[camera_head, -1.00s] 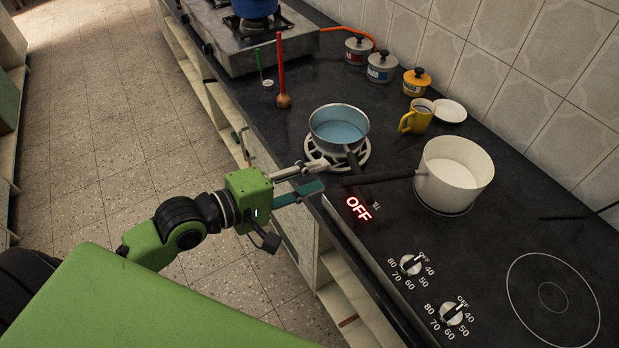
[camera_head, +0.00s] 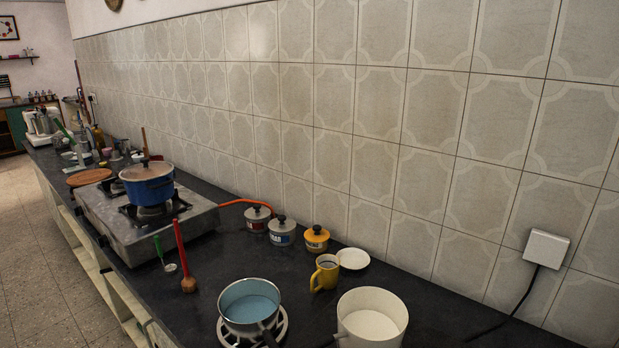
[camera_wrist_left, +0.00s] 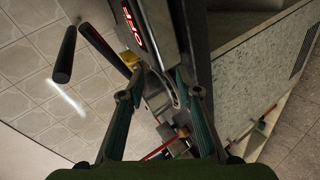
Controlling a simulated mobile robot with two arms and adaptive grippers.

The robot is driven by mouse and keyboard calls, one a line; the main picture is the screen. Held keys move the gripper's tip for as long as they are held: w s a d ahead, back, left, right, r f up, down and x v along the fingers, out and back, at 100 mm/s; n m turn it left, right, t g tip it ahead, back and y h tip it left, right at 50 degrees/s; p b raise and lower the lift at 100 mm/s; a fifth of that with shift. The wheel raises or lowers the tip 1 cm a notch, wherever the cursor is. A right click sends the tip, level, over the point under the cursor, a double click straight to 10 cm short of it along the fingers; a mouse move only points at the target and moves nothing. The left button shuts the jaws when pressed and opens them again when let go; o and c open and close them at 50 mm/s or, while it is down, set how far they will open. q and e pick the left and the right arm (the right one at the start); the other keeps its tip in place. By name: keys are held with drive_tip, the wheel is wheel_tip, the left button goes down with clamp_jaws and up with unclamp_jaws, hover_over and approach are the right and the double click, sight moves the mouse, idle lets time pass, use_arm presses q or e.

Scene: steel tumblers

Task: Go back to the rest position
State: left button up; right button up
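My left gripper (camera_wrist_left: 158,76) shows only in the left wrist view. Its two green-and-grey fingers are apart, with no object clearly held between them. It is close to the counter's front edge, by the lit red OFF display (camera_wrist_left: 133,24). Two dark pot handles (camera_wrist_left: 65,55) show to the left of the fingers. In the head view no part of my arms shows. My right gripper is in neither view.
A blue-inside saucepan (camera_head: 250,308) sits on a white trivet (camera_head: 281,325), beside a white pot (camera_head: 372,322). A yellow mug (camera_head: 325,271), canisters (camera_head: 282,232) and a stove with a blue pot (camera_head: 148,183) stand behind. Floor (camera_head: 35,270) is clear at left.

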use_arm(q)
drive_tip(key=s+a+f+m+g+y, duration=0.25)
drive_tip(key=s+f+m+g, duration=0.2)
drive_tip(key=s+f, duration=0.3)
drive_tip(key=s+a+f+m+g+y, duration=0.2)
drive_tip(key=s+f+m+g+y, duration=0.15)
drive_tip(key=s+f+m, duration=0.35)
drive_tip(key=s+f, duration=0.3)
drive_tip(key=f, duration=2.3)
drive_tip(key=s+a+f+g, duration=0.1)
drive_tip(key=s+a+f, duration=0.2)
drive_tip(key=s+f, duration=1.2)
drive_tip(key=shift+s+a+f+n+g+y, duration=0.15)
drive_tip(key=shift+s+f+n+g+y, duration=0.2)
drive_tip(key=shift+s, duration=0.7)
